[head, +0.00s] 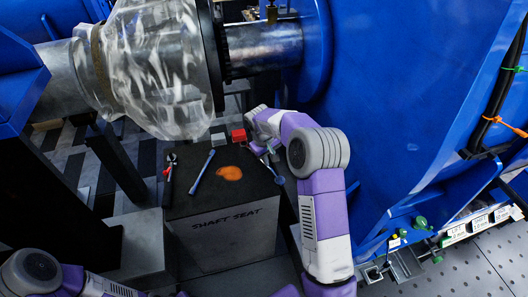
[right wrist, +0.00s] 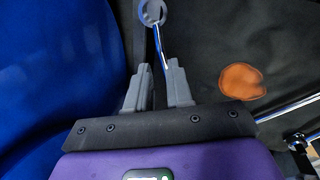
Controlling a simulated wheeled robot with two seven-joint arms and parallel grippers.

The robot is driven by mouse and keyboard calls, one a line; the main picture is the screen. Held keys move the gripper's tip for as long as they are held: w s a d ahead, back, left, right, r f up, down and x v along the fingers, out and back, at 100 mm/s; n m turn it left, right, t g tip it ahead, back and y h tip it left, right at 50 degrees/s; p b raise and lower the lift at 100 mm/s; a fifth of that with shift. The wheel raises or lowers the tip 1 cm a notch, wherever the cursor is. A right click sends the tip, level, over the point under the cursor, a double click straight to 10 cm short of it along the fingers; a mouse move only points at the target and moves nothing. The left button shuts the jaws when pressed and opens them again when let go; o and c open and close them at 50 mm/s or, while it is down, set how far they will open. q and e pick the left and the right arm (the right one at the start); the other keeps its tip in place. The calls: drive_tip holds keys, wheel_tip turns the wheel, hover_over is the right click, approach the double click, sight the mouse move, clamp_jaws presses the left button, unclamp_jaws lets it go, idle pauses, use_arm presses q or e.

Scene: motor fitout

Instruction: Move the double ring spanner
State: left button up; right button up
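A spanner with a ring end and a thin shiny blue-silver shaft, which looks like the double ring spanner (right wrist: 158,42), lies by my right gripper (right wrist: 158,80). In the right wrist view its shaft runs down from the ring to between the two fingertips, close to the right finger. The fingers stand apart, with a gap around the shaft. Its far end is hidden by the gripper. In the head view the ring end (head: 280,180) shows just nearer than my right gripper (head: 263,150), at the right side of the black box. My left gripper is out of view.
The black box marked SHAFT SEAT (head: 225,228) also bears a blue-handled tool (head: 202,171), red-handled pliers (head: 169,174) and an orange patch (head: 230,173). A red block (head: 238,135) is at its far side. The blue housing (head: 400,80) rises at the right. A wrapped shaft part (head: 158,70) hangs above.

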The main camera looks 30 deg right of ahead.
sight(272, 171)
drive_tip(key=shift+s+d+f+b, duration=0.1)
drive_tip(key=shift+d+f+b, duration=0.25)
drive_tip(key=shift+f, duration=0.9)
drive_tip(key=shift+d+f+b, duration=0.1)
drive_tip(key=shift+f+b, duration=0.4)
drive_tip(key=shift+f, duration=0.75)
drive_tip(key=shift+s+d+f+b, duration=0.1)
drive_tip(key=shift+d+f+b, duration=0.25)
drive_tip(key=shift+f, duration=0.9)
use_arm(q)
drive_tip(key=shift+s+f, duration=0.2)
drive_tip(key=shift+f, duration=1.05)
use_arm(e)
drive_tip(key=shift+a, duration=0.1)
clamp_jaws()
